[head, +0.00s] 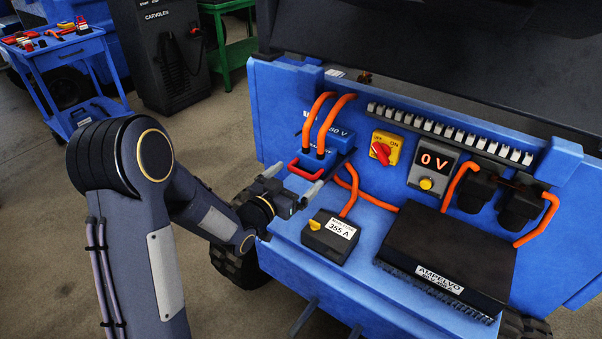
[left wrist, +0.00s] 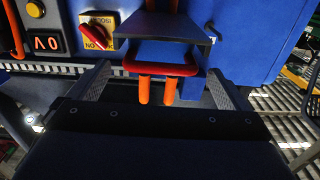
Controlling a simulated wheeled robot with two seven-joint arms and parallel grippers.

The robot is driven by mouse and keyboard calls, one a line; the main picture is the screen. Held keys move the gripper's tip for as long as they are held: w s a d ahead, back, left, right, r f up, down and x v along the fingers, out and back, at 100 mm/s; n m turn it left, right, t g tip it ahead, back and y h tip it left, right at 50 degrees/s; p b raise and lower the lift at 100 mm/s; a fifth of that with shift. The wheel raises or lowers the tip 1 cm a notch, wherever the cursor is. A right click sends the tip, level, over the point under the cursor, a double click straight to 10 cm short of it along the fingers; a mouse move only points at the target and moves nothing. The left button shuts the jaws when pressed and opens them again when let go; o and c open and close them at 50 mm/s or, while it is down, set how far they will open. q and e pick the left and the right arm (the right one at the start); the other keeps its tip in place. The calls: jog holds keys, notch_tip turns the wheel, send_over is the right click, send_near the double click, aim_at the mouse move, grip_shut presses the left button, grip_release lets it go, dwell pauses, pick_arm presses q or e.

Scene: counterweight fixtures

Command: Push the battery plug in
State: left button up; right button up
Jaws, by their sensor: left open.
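The battery plug (head: 325,165) is a blue block with a red handle (head: 300,170) and two orange cables, at the blue panel marked 80 V. I cannot tell how deep it sits. My left gripper (head: 292,180) is open, its fingers on either side of the red handle. In the left wrist view, the red handle (left wrist: 160,68) lies between the two fingertips of my left gripper (left wrist: 160,75), with a gap to each. The plug's dark body (left wrist: 160,32) lies beyond it, and orange cable parts show through the handle. My right gripper is not in view.
A black box marked 355 A (head: 330,237) stands close to the left gripper. A red-and-yellow switch (head: 384,148), a display reading 0 V (head: 435,165) and a black controller (head: 450,255) are to the right. A blue tool cart (head: 62,50) is at the far left.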

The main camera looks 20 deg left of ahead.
aim_at(309, 163)
pick_arm(q)
jog(key=shift+x, duration=1.5)
jog(key=c, duration=1.3)
jog(key=shift+o, duration=0.2)
jog(key=b+x, duration=0.2)
jog(key=x, duration=0.2)
jog(key=shift+w+f, duration=0.1)
jog(key=shift+f, duration=0.05)
jog(key=shift+w+d, duration=0.1)
jog(key=shift+w, duration=0.15)
jog(key=shift+r, duration=0.25)
jog(key=o, duration=1.1)
jog(key=shift+c, duration=0.2)
jog(key=shift+o, duration=1)
jog(key=shift+w+f, duration=0.1)
jog(key=shift+w, duration=0.05)
